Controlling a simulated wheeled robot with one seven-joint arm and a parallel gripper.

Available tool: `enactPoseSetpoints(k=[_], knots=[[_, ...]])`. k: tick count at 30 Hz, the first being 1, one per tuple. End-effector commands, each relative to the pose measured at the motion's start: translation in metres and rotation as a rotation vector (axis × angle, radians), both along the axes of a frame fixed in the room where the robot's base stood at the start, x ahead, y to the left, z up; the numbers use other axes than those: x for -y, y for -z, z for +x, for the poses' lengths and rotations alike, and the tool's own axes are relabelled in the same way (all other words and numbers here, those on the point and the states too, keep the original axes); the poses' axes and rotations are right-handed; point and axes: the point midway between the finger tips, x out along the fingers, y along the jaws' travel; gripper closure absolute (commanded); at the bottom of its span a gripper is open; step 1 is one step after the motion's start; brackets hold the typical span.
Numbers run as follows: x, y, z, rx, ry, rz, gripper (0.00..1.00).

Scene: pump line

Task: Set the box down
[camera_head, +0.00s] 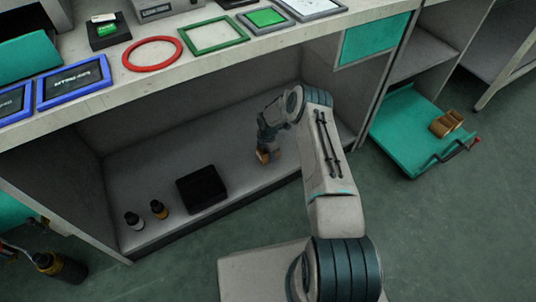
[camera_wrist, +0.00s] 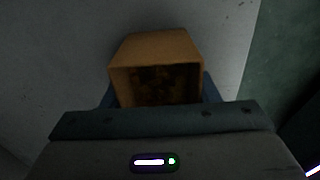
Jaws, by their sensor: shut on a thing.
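My gripper (camera_head: 264,152) is inside the open cubby under the counter, low over its grey shelf (camera_head: 232,174). It is shut on a small brown box (camera_head: 263,157), mostly hidden by the gripper in the head view. In the wrist view the box (camera_wrist: 155,48) is orange-brown with an open, dark side facing the camera. It is held between the fingers, which are mostly hidden behind the gripper body. I cannot tell whether the box touches the shelf.
A black tray (camera_head: 202,188) and two small bottles (camera_head: 159,209) (camera_head: 134,221) stand on the shelf to the left. Bare shelf lies between the tray and my gripper. The counter above (camera_head: 215,66) overhangs the cubby.

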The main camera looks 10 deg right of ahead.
Motion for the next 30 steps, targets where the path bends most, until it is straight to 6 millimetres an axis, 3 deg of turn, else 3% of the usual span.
enactPoseSetpoints(k=[14, 15, 16, 26, 30], knots=[[0.0, 0.01, 0.001, 0.002, 0.0, 0.0, 0.74], [0.0, 0.009, 0.001, 0.001, 0.0, 0.0, 0.34], [0.0, 0.009, 0.001, 0.001, 0.0, 0.0, 0.26], [0.0, 0.008, 0.001, 0.001, 0.0, 0.0, 0.24], [0.0, -0.004, 0.002, 0.002, 0.0, 0.0, 0.24]])
